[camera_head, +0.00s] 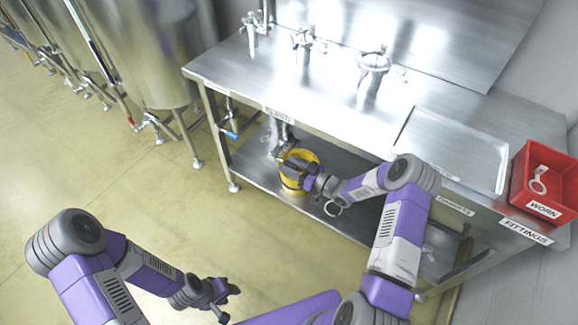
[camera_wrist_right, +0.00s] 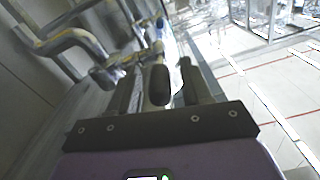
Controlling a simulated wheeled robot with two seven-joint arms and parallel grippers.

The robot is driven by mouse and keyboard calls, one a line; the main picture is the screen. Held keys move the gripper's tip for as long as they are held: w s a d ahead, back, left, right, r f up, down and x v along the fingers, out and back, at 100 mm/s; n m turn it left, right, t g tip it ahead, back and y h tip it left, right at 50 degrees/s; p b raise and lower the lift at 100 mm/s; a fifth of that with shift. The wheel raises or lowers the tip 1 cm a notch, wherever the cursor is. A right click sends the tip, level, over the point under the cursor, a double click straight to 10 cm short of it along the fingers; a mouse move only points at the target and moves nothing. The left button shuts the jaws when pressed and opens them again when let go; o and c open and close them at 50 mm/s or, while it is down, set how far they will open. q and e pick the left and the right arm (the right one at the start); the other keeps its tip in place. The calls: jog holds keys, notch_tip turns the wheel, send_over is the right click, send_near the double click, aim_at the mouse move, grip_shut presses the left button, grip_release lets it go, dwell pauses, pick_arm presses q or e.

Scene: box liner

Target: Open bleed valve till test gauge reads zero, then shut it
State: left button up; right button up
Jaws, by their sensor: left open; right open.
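My right gripper (camera_head: 288,172) reaches under the steel bench, by a yellow round thing (camera_head: 308,157) at the lower shelf. In the right wrist view the right gripper (camera_wrist_right: 158,78) is open. A dark rounded grip (camera_wrist_right: 159,88) shows between its fingers; whether they touch it I cannot tell. Silver pipework (camera_wrist_right: 70,40) lies beyond, and metal fittings (camera_head: 281,135) hang above the yellow thing. Which part is the bleed valve is unclear. No gauge dial can be read. My left gripper (camera_head: 222,297) is open and empty over the floor.
Several metal fittings, one a tap (camera_head: 373,65), stand on the bench top (camera_head: 330,75). A blue-handled valve (camera_head: 230,134) hangs by the bench's left leg. A steel tray (camera_head: 450,148) and red bin (camera_head: 545,175) lie right. Tanks (camera_head: 150,50) stand left. The floor (camera_head: 130,190) is clear.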

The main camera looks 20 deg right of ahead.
jog(key=shift+w+a, duration=0.35)
jog(key=shift+w, duration=0.1)
jog(key=shift+c, duration=0.4)
grip_shut()
